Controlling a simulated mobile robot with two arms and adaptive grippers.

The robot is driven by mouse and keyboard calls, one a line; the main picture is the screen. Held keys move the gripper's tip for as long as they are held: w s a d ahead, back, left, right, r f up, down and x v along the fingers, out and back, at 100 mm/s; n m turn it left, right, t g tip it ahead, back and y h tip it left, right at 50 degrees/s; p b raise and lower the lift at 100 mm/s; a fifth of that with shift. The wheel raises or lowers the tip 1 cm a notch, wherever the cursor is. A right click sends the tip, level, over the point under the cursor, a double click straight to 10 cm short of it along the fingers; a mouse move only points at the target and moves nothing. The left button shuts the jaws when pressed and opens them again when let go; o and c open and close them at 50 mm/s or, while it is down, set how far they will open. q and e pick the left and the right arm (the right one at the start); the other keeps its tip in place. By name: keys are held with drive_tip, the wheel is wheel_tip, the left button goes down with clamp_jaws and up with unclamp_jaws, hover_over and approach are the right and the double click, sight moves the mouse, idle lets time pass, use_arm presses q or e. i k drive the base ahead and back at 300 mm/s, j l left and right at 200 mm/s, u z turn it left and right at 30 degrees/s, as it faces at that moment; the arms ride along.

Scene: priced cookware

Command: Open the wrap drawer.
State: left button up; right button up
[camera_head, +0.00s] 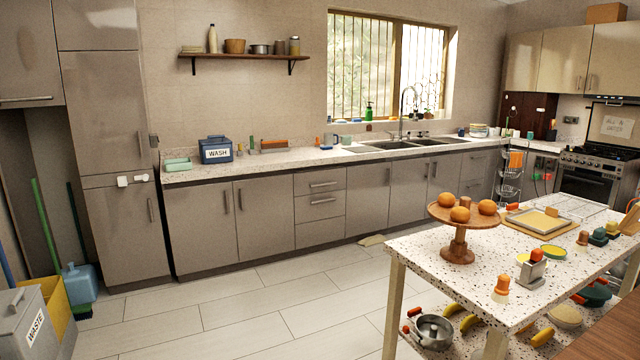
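A stack of drawers stands in the grey base cabinets under the counter: a top drawer (322,184), a middle drawer (320,203) and a bottom drawer (320,231). All look shut, and bar handles show on the upper two. Another drawer-like front (480,158) is farther right along the same run. No wrap label is readable, so I cannot tell which one is the wrap drawer. Neither of my grippers is in view.
The tiled floor (235,312) before the cabinets is mostly clear. A speckled table (420,254) with a fruit stand (457,246) occupies the right foreground. A grey waste bin (35,325) and yellow bin (57,305) stand at left. A small mat (371,240) lies by the cabinets.

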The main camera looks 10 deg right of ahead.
sight(329, 179)
drive_tip(key=i, duration=2.25)
drive_tip(key=i+z, duration=0.1)
drive_tip(key=i, duration=2.2)
drive_tip(key=i+j, duration=0.15)
drive_tip(key=i, duration=1)
drive_tip(key=i+j+z, duration=0.1)
drive_tip(key=i, duration=1)
